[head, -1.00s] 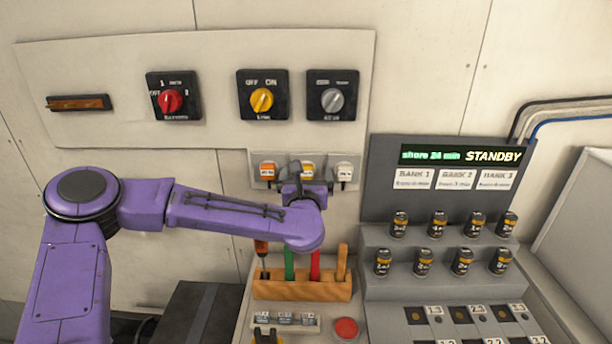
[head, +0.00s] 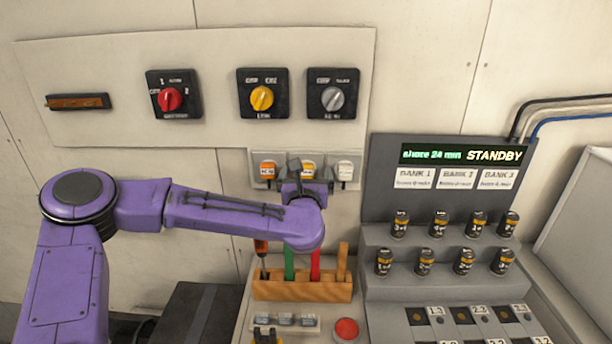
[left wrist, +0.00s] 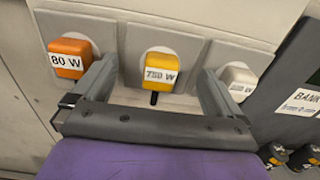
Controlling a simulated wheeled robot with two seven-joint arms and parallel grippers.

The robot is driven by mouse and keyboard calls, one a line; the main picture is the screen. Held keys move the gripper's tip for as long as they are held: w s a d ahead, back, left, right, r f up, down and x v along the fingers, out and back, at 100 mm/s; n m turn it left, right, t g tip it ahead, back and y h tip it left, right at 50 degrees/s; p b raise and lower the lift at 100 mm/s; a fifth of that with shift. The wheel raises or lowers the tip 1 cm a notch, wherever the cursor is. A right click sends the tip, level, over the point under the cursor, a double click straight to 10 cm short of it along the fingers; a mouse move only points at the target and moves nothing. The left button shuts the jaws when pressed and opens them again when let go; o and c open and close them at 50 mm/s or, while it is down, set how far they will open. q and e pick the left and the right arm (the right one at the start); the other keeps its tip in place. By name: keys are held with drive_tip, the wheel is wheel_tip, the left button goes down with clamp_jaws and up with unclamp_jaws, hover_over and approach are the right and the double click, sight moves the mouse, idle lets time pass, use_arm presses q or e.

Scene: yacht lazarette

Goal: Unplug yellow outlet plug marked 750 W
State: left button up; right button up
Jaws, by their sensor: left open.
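The yellow plug marked 750 W (left wrist: 160,72) sits in the middle outlet of a row of three in the left wrist view. In the head view the yellow plug (head: 308,168) shows just past my left gripper, partly hidden. My left gripper (left wrist: 155,90) is open, with one finger on each side of the yellow plug and a visible gap to it. An orange plug marked 80 W (left wrist: 70,58) is in the left outlet, close to the left finger. A white plug (left wrist: 236,82) with an unclear label is in the right outlet, close to the right finger. My right gripper is not in view.
Rotary switches, red (head: 170,99), yellow (head: 262,98) and grey (head: 333,99), are on the panel above. A wooden rack (head: 300,289) with coloured-handled tools stands below my left wrist. A console reading STANDBY (head: 440,180) stands to the right, with several small cylinders.

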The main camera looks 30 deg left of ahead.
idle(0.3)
use_arm(q)
clamp_jaws()
drive_tip(key=shift+s+d, duration=0.1)
drive_tip(key=shift+b+v, duration=1.1)
drive_tip(key=shift+v, duration=1.8)
